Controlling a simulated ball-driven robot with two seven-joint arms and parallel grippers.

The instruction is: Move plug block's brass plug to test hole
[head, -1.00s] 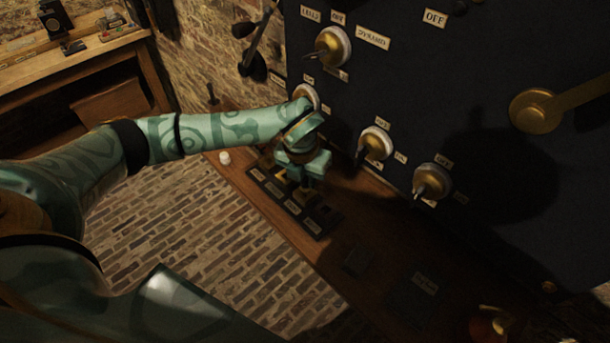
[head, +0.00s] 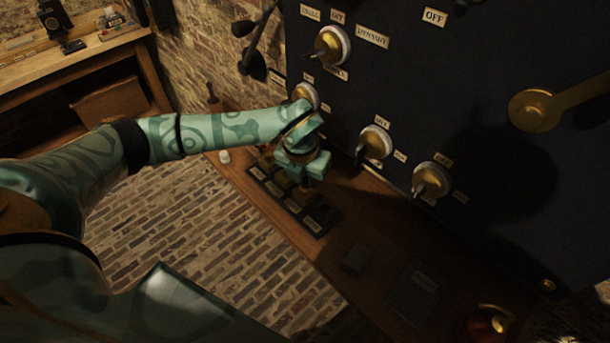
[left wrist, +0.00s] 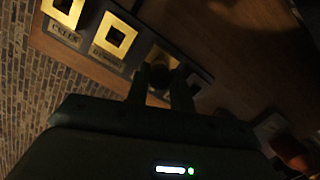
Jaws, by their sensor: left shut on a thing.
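The plug block (head: 322,232) is a dark strip with pale labels on the wooden bench, and its brass squares with dark square holes (left wrist: 115,37) show in the left wrist view. My left gripper (left wrist: 162,84) is over one of these brass squares, also seen from above in the head view (head: 302,184). Its fingers are shut on a dark round knob, which I take as the top of the brass plug (left wrist: 160,73). The fingers hide most of the plug, and I cannot tell whether it sits in a hole or is raised. My right gripper is not in view.
The dark upright panel (head: 450,90) with brass knobs (head: 375,143) rises behind the bench. A small dark block (head: 355,260) and a dark labelled plate (head: 415,292) lie to the right on the bench (head: 385,235). A reddish round thing (head: 487,325) stands farther right.

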